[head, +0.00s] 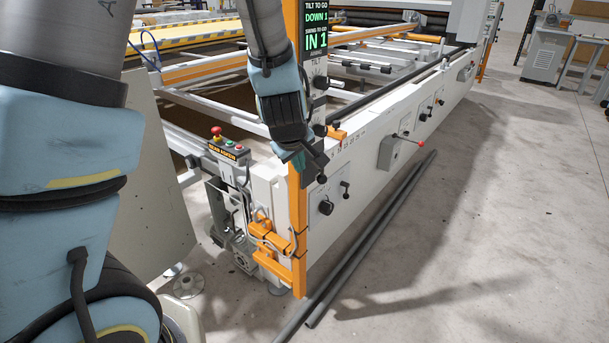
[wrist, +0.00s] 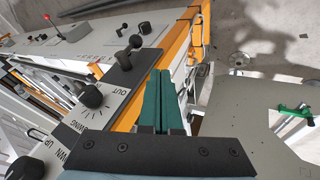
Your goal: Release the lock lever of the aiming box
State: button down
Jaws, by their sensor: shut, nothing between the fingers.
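The aiming box (head: 314,50) is a dark upright panel on an orange post in the head view. Its lit display reads tilt down 1 and in 1. The wrist view shows its panel (wrist: 122,80) with the swing knob (wrist: 91,96) and a tilt knob (wrist: 26,168). A black ball-ended lever (wrist: 130,47) stands at the panel's end; I cannot read a lock label there. My gripper (head: 292,160) is beside the post at the panel's lower end. In the wrist view its green fingers (wrist: 160,100) are shut and empty, right of the lever and apart from it.
The orange post (head: 298,230) is close to my gripper. A white machine beam (head: 400,125) carries knobs and a red-tipped lever (head: 421,143). A button box (head: 229,150) with a red stop button is on the left. Grey pipes (head: 375,240) lie on the floor; floor to the right is clear.

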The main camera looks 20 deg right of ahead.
jog(key=shift+w+f, duration=0.1)
jog(key=p+x, duration=0.1)
jog(key=x, duration=0.8)
jog(key=shift+w+d+f, duration=0.1)
jog(key=shift+f, duration=0.25)
jog(key=shift+w+d+f+p, duration=0.2)
jog(key=shift+d+p, duration=0.15)
jog(key=shift+d, duration=0.3)
jog(key=shift+w+d+f+p, duration=0.1)
jog(key=shift+w+d+p, duration=0.15)
jog(key=shift+d, duration=0.4)
jog(key=shift+w+d+f+p, duration=0.15)
jog(key=shift+d+p, duration=0.25)
jog(key=shift+d, duration=0.2)
jog(key=shift+d+f+b, duration=0.1)
jog(key=shift+b, duration=0.25)
jog(key=shift+b, duration=0.3)
jog(key=shift+h, duration=0.3)
